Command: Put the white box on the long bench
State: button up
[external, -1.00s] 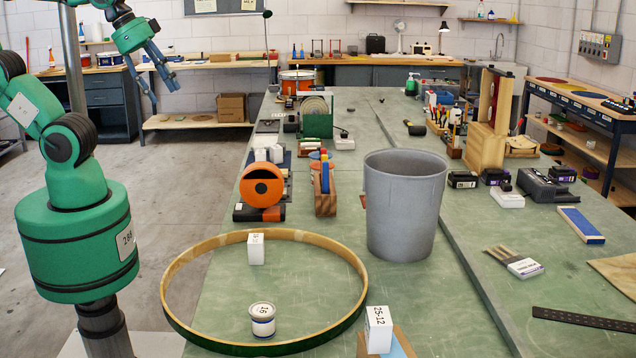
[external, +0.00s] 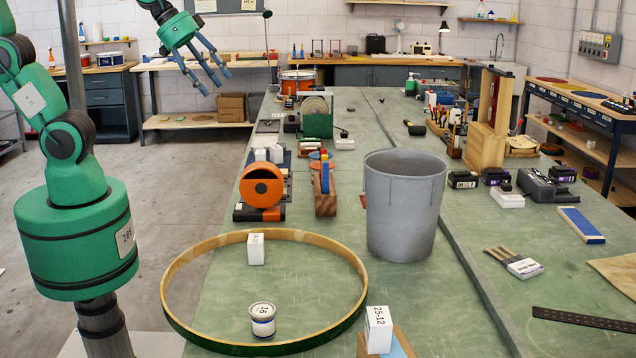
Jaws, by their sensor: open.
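The long bench (external: 300,258) has a green top and runs away from the camera. One small white box (external: 256,250) stands on it inside a wooden hoop, near the hoop's far rim. A taller white box marked 25-12 (external: 379,330) stands at the near edge, by a wood and blue piece. I cannot tell which white box is meant. My gripper (external: 213,82) is open and empty, its blue fingers spread, high at the upper left and well away from both boxes.
The hoop (external: 355,262) surrounds a tin marked 16 (external: 262,320). A tall grey bin (external: 403,210) stands right of the hoop. An orange round device (external: 262,187) and wooden block (external: 325,190) stand behind it. Clear green surface lies between hoop and bin.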

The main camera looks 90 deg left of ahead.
jog(key=w+a+f+n+t+y+p, duration=0.1)
jog(key=w+a+n, duration=0.1)
jog(key=w+a, duration=0.5)
jog(key=w+a+f+n+t, duration=0.15)
jog(key=w+a, duration=0.25)
jog(key=w, duration=0.5)
jog(key=w+a+f+n+g+y+p, duration=0.1)
jog(key=w+a+f+n+y, duration=0.2)
jog(key=a, duration=0.6)
jog(key=w+a+f+n+y, duration=0.15)
jog(key=w+a+f, duration=0.35)
jog(key=a, duration=0.5)
jog(key=s+a+f+n+g+y+p, duration=0.1)
jog(key=s+a+f+n+g, duration=0.15)
jog(key=a+f, duration=0.45)
jog(key=s+a+f+n+g+y, duration=0.1)
jog(key=s+a+f+n+y, duration=0.15)
jog(key=a+f, duration=0.45)
jog(key=s+a+f+n+g+y+p, duration=0.1)
jog(key=s+a+f+n+g, duration=0.2)
jog(key=s+a+f, duration=0.7)
jog(key=s+a+g, duration=0.2)
jog(key=a, duration=0.1)
jog(key=shift+s+a+f, duration=0.4)
